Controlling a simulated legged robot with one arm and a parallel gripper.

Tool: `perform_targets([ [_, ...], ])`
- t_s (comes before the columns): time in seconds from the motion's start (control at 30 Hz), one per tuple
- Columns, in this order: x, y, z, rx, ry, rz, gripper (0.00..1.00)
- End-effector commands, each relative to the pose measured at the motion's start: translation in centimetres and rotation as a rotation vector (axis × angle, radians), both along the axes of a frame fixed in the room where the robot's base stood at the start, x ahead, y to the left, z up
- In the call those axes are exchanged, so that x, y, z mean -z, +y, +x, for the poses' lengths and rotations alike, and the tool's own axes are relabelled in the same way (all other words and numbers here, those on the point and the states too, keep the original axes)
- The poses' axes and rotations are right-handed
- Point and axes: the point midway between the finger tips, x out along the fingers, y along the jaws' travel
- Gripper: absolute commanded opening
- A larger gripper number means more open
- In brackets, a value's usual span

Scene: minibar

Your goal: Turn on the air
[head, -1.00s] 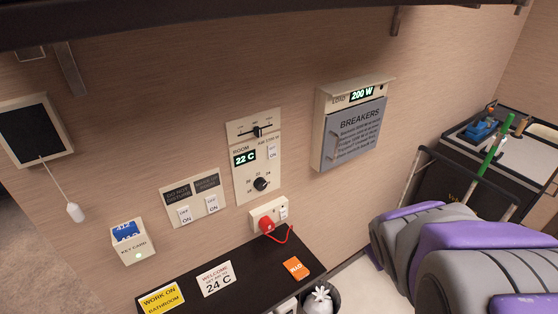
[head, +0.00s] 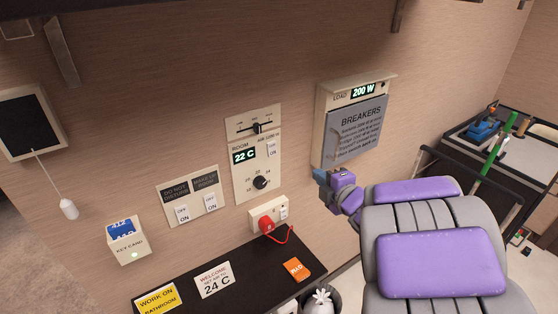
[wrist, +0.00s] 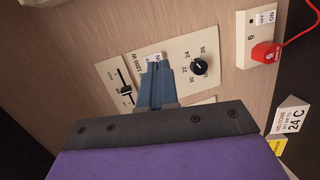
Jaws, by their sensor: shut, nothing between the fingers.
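The air control panel (head: 240,190) is on the wall, with a slider (head: 257,128) on top, a display (head: 244,155) reading 22 C, a small white rocker switch (head: 271,150) marked ON and a black round dial (head: 261,183). My gripper (head: 322,177) is right of the panel and below the breaker box, apart from the wall. In the wrist view my gripper (wrist: 157,66) is shut and empty, its blue-grey fingers pointing at the panel. They cover the panel's middle, including the display and part of the switch area. The dial (wrist: 198,68) and slider (wrist: 125,90) flank them.
A breaker box (head: 319,135) with a 200 W display juts out above my gripper. A red plug (head: 267,225) sits in a socket below the panel. A dark shelf (head: 238,285) holds cards. Two more switches and a key card holder (head: 128,246) are left.

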Motion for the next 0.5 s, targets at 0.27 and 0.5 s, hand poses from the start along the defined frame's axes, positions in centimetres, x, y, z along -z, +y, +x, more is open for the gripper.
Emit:
perform_targets([
  [0.27, 0.3, 3.0, -0.5, -0.156, -0.091, -0.006, 0.0],
  [0.5, 0.3, 3.2, -0.6, -0.169, -0.101, -0.006, 0.0],
])
